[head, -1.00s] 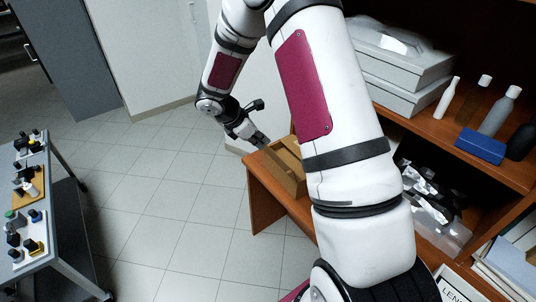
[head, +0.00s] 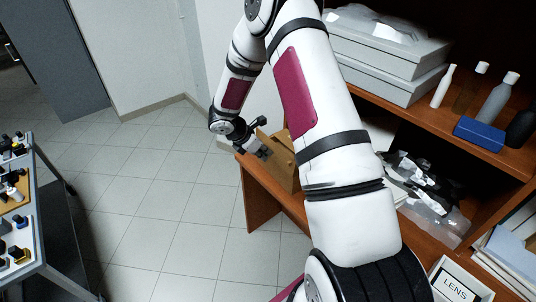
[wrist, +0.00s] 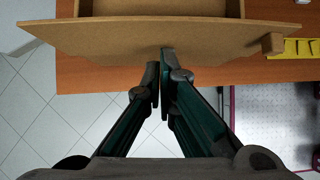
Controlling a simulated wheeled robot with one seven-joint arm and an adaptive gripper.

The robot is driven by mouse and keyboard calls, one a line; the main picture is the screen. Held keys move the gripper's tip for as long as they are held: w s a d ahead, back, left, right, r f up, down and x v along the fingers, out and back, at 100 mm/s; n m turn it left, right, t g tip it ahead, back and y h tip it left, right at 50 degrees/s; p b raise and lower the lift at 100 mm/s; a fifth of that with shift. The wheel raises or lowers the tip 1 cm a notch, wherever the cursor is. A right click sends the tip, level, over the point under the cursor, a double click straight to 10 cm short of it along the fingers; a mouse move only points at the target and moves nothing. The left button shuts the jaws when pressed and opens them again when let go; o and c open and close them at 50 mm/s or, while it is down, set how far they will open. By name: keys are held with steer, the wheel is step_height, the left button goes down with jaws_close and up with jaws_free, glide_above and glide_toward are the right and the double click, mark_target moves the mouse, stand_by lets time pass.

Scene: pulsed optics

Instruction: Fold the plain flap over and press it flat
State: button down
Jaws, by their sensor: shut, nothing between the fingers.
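An open brown cardboard box (head: 284,153) stands on the wooden surface, partly hidden behind my arm in the head view. In the wrist view a broad plain flap (wrist: 110,38) spreads across the top of the picture, with the open box (wrist: 160,8) beyond it. A small brown block-like piece (wrist: 272,43) shows at the flap's right end. My gripper (wrist: 160,68) is shut and empty, its fingertips at the flap's near edge. I cannot tell whether they touch it. In the head view my gripper (head: 264,151) is at the box's left side.
The wooden surface (head: 262,180) ends at a left edge, with open floor beyond. A yellow item (wrist: 295,48) lies right of the flap. Shelves with grey boxes (head: 385,50), bottles and a blue box (head: 479,134) stand at right. A cart (head: 35,225) is at left.

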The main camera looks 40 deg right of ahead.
mark_target(274, 148)
steer(key=shift+d+r, duration=0.2)
stand_by(0.3)
steer(key=shift+d+r, duration=0.15)
steer(key=shift+d, duration=0.6)
steer(key=shift+d+r, duration=0.1)
steer(key=shift+d, duration=0.65)
steer(key=shift+d+f, duration=0.1)
steer(key=shift+d, duration=0.05)
steer(key=shift+d+f+b, duration=0.45)
steer(key=shift+d, duration=0.15)
steer(key=shift+f, duration=0.1)
steer(key=shift+d+f, duration=0.3)
steer(key=shift+d, duration=0.05)
steer(key=shift+b, duration=0.3)
